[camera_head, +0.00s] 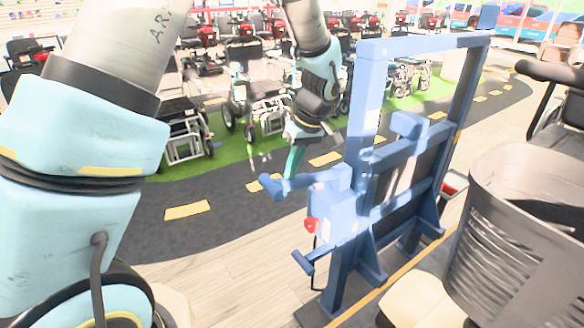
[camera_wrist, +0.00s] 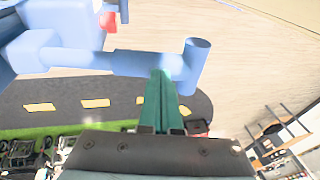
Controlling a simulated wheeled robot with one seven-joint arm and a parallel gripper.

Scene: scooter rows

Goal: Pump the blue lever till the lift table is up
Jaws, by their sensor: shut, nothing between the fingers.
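The blue lever (camera_head: 296,185) sticks out to the left from the blue lift (camera_head: 368,100), with a thick round grip at its end. It stands roughly level. In the wrist view the lever (camera_wrist: 115,62) crosses the top, with its upright-looking grip (camera_wrist: 192,66) at the right end. My gripper (camera_head: 291,174) is at the lever from above, its green fingers shut and empty. In the wrist view the fingertips (camera_wrist: 163,73) overlap the lever just left of the grip; I cannot tell whether they touch. A dark panel (camera_head: 405,182) with blue bars sits low in the lift's frame.
A red knob (camera_head: 311,225) and a small blue pedal (camera_head: 303,262) are on the lift below the lever. A dark basket (camera_head: 520,235) stands at the right. Wheelchairs (camera_head: 262,105) line the green strip behind. Dark floor (camera_head: 225,225) left of the lift is clear.

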